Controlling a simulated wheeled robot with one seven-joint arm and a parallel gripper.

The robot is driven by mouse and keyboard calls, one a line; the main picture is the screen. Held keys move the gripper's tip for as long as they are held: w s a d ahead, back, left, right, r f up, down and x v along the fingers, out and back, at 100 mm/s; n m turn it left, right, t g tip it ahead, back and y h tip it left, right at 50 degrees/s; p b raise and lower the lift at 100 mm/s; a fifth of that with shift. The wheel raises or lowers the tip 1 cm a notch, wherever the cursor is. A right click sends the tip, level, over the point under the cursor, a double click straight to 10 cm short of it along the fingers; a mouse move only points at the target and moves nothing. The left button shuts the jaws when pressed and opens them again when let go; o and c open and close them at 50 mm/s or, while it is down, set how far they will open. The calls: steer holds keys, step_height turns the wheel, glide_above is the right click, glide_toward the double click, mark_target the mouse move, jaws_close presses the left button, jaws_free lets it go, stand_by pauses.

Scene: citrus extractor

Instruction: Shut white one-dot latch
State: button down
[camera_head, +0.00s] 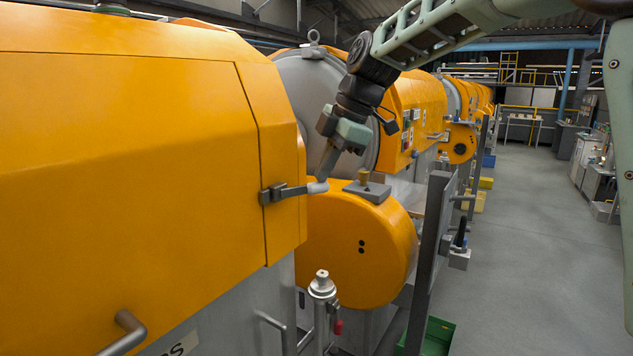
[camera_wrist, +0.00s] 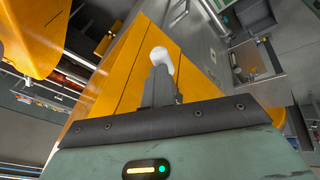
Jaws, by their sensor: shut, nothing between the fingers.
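The latch with a white-tipped handle (camera_head: 317,187) is at the right edge of the big orange cover in the head view. Its grey arm runs from a dark bracket (camera_head: 271,195) and sticks out past the cover's edge. I see no dot mark on it. My gripper (camera_head: 323,177) points down just above the white tip, shut and with nothing in it. In the wrist view the white tip (camera_wrist: 162,60) shows right beyond the fingers (camera_wrist: 158,90). I cannot tell whether they touch it.
A round orange housing (camera_head: 350,240) with two black dots stands right behind the latch, with a grey plate and knob (camera_head: 366,186) on top. A dark upright post (camera_head: 428,255) is to its right. A capped pipe (camera_head: 322,288) stands below. The aisle floor (camera_head: 530,230) is clear.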

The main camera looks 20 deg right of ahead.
steer(key=shift+w+f+n+g+y, duration=0.2)
steer(key=shift+w+n, duration=0.15)
steer(key=shift+n, duration=0.15)
steer(key=shift+w+f+n+g+y, duration=0.1)
steer(key=shift+w+n+g, duration=0.1)
steer(key=shift+w+n, duration=0.25)
steer(key=shift+w+a, duration=0.1)
steer(key=shift+w, duration=0.3)
stand_by(2.6)
steer(key=shift+s+a+b, duration=0.1)
steer(key=shift+b, duration=0.25)
